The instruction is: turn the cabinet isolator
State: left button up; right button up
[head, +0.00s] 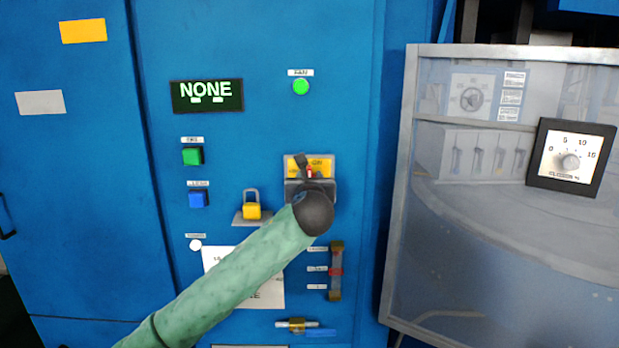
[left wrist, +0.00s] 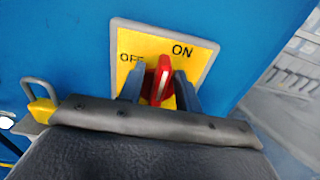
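The cabinet isolator is a red handle (left wrist: 162,80) on a yellow plate (left wrist: 205,60) marked OFF and ON, on the blue cabinet front. In the left wrist view the handle stands nearly upright between the two words. My left gripper (left wrist: 160,85) has one dark finger on each side of the handle, with narrow gaps that look open. In the head view the yellow plate (head: 319,163) shows above my left gripper (head: 308,172), whose wrist hides the lower part of the isolator. My right gripper is not in view.
A yellow padlock (head: 252,211) hangs left of the isolator. Green (head: 192,156) and blue (head: 198,200) buttons and a display reading NONE (head: 207,96) are further left. A green lamp (head: 300,87) is above. A framed clear panel (head: 405,190) with a dial (head: 570,160) stands at right.

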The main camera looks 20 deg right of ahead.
pick_arm(q)
grip_shut()
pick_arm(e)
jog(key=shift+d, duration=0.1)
